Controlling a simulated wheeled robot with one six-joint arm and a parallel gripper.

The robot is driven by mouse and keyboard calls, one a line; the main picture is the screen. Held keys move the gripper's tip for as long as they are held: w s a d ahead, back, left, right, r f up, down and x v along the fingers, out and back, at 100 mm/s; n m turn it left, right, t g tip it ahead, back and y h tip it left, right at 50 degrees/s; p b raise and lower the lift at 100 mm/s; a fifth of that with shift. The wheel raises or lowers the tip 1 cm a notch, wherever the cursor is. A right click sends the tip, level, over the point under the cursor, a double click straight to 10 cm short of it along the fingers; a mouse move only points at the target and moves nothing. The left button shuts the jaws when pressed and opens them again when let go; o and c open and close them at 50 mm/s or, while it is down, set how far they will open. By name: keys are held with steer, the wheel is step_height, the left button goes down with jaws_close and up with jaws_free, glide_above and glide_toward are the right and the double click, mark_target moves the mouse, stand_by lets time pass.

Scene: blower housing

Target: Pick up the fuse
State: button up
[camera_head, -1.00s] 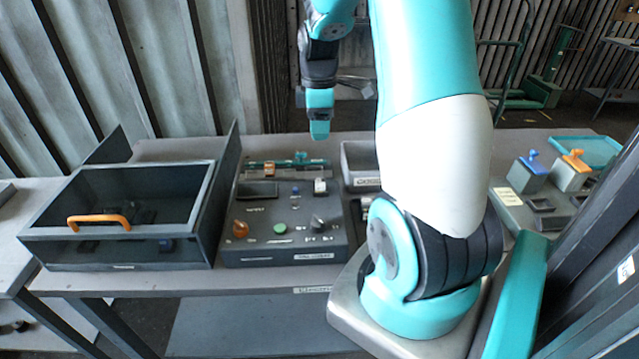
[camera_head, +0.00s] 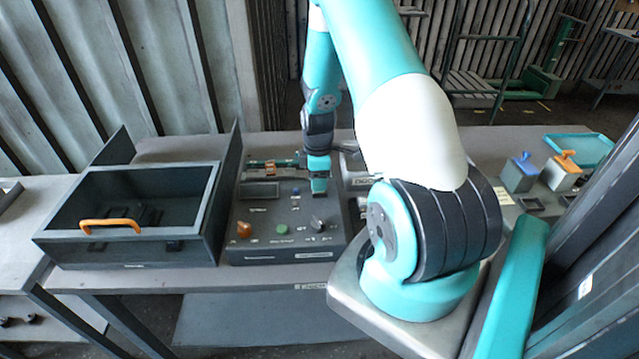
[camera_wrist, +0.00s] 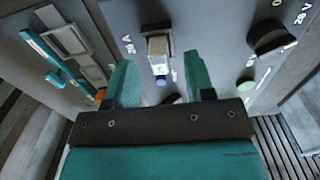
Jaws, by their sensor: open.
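A small pale block with a brownish side, which looks like the fuse (camera_wrist: 158,47), stands on the grey control panel (camera_wrist: 205,15). It lies just beyond and between the fingertips of my gripper (camera_wrist: 160,65) in the wrist view. My gripper is open, with one teal finger on each side and nothing between them that I can see held. In the head view my gripper (camera_head: 319,186) is low over the right part of the control panel (camera_head: 262,218) and hides the block.
A dark open box with an orange handle (camera_head: 110,222) stands to the left. Blue and orange switch blocks (camera_head: 519,172) are at the right.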

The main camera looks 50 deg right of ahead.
steer(key=shift+f, duration=1)
steer(key=c, duration=0.8)
steer(key=shift+c, duration=0.2)
steer(key=shift+r, duration=0.1)
step_height(320, 180, up, 20)
steer(key=b, duration=0.4)
steer(key=shift+b, duration=0.35)
